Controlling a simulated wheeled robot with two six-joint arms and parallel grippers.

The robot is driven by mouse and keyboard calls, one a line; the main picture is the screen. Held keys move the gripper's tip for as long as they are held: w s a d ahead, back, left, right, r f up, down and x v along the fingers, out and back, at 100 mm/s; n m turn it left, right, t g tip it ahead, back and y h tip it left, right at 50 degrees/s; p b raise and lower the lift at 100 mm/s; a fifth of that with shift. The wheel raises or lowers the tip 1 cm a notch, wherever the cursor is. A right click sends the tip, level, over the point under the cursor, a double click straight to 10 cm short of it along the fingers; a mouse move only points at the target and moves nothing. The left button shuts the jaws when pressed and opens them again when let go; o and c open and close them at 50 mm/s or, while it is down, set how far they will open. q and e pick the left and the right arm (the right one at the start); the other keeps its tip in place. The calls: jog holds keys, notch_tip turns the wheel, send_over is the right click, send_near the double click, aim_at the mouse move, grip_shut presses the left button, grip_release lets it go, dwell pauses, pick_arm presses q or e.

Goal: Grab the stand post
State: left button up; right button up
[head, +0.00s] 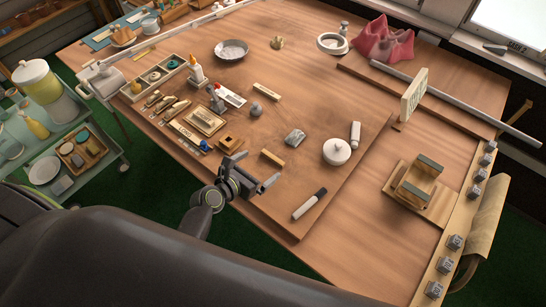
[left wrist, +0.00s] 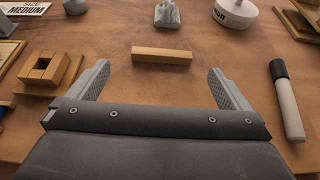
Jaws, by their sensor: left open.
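A short light-wood bar (head: 272,158), which looks like the stand post, lies flat on the brown work board. It also shows in the left wrist view (left wrist: 162,54), lying crosswise just beyond and between the fingertips. My left gripper (head: 256,169) is open and empty, low over the board, with its two fingers pointing at the bar. The fingers also show in the left wrist view (left wrist: 158,76), spread wider than the bar is long and apart from it. A small square wooden block with a hollow (head: 229,142) sits left of the bar. My right gripper is not in view.
A black-capped white marker (head: 309,204) lies right of the gripper. A grey lump (head: 295,136) and a white round lidded pot (head: 336,151) stand beyond the bar. A wooden stand (head: 417,190) is at the right. The board around the bar is clear.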

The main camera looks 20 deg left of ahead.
aim_at(273, 157)
pick_arm(q)
jog(key=shift+x, duration=2.75)
jog(key=shift+d, duration=0.15)
jog(key=shift+s+r, duration=0.1)
jog(key=c, duration=1)
